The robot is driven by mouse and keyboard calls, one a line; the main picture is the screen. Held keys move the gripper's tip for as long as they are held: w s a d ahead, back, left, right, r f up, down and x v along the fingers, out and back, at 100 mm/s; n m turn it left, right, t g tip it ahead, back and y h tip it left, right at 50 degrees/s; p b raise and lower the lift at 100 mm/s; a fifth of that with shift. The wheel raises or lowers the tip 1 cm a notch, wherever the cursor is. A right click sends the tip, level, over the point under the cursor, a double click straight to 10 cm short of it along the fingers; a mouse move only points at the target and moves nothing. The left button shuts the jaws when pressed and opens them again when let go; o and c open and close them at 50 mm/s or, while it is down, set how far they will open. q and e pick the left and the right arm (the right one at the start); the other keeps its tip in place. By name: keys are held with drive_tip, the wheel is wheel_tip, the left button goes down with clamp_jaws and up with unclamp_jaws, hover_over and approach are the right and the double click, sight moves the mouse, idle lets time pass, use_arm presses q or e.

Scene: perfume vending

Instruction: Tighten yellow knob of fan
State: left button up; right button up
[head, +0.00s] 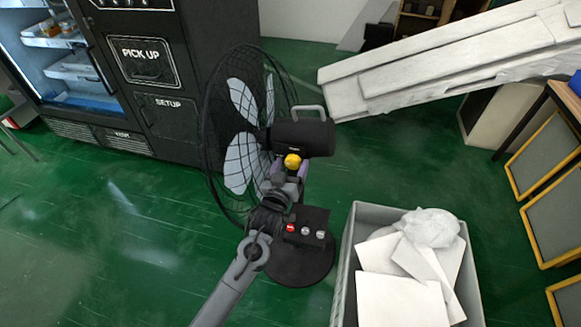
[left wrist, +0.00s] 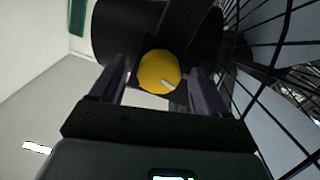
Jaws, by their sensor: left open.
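The black fan (head: 303,136) stands on the floor with its wire cage facing left in the head view. Its yellow knob (head: 292,161) sits just under the motor housing. My left gripper (head: 290,172) is at the knob, its arm coming up from below. In the left wrist view the yellow knob (left wrist: 159,72) shows between the two open fingers (left wrist: 158,85), close to both. I cannot tell whether either finger touches it. The fan's motor housing is behind the knob there, and the cage (left wrist: 270,60) is at the right. My right gripper is not in view.
A dark vending machine (head: 150,70) stands at the back left. A grey bin (head: 345,255) with white boards and a crumpled bag is right of the fan base. A long white beam-like object (head: 450,65) extends in from the upper right. The green floor at left is clear.

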use_arm(q)
drive_tip(key=c, duration=1)
drive_tip(key=shift+r+m+p, duration=0.3)
drive_tip(key=shift+m+p, duration=1)
drive_tip(key=shift+p, duration=0.3)
drive_tip(key=shift+c, duration=0.2)
drive_tip(key=m+p, duration=0.2)
drive_tip(key=shift+m, duration=0.3)
drive_tip(key=shift+f+m+p, duration=0.15)
drive_tip(key=shift+m+p, duration=0.45)
drive_tip(key=shift+m, duration=0.2)
drive_tip(key=o, duration=1)
drive_tip(key=shift+o, duration=0.2)
